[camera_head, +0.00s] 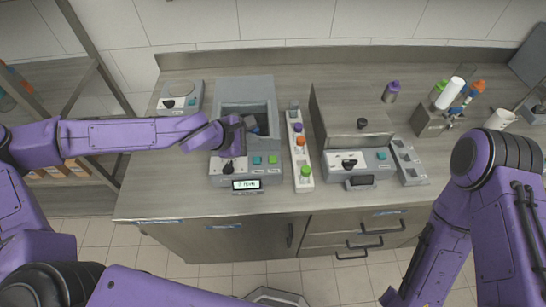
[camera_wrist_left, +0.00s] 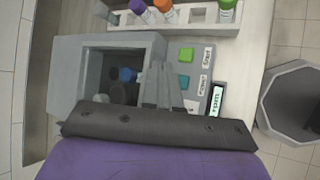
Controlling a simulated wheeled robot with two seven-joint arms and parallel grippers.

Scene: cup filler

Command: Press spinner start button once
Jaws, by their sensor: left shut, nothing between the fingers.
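The spinner (camera_head: 244,88) is a grey box with an open chamber, left of centre on the bench. The other teal button (camera_wrist_left: 183,82) is nearer my fingers. My left gripper (camera_wrist_left: 160,68) is shut and empty, over the chamber's front edge, apart from the start button. A blue-capped tube (camera_wrist_left: 127,74) is in the chamber. My right gripper is out of view.
A white rack (camera_head: 299,150) with capped tubes stands just right of the spinner. A second machine (camera_head: 352,130) with a knob is farther right. A small scale-like device (camera_head: 180,97) is at left. The bench front strip is clear.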

